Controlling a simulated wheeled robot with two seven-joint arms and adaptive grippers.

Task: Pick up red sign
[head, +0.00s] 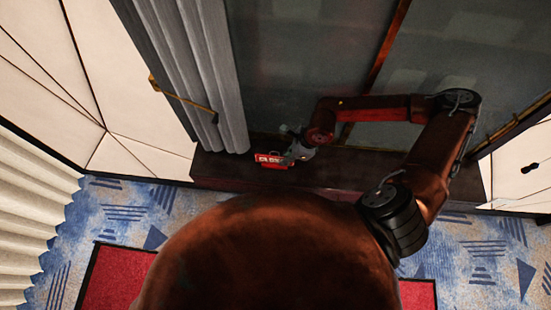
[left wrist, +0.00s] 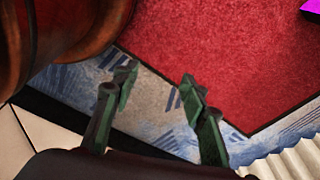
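The red sign (head: 268,160) with white marks shows in the head view at the dark ledge below the window, close to the grey curtain. My right gripper (head: 288,158) is at the sign's right end and overlaps it in the picture. It is too small to tell whether its fingers are closed on the sign or whether the sign touches the ledge. My left gripper (left wrist: 158,82) shows in the left wrist view, open and empty, with its two fingers apart above the floor. The left gripper is not visible in the head view.
The dark ledge (head: 350,172) runs below the window. A grey curtain (head: 195,60) hangs left of the sign, with a brass rod (head: 180,97) across it. White wall panels (head: 50,80) stand at left. A red mat (left wrist: 235,55) lies on the blue patterned carpet.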

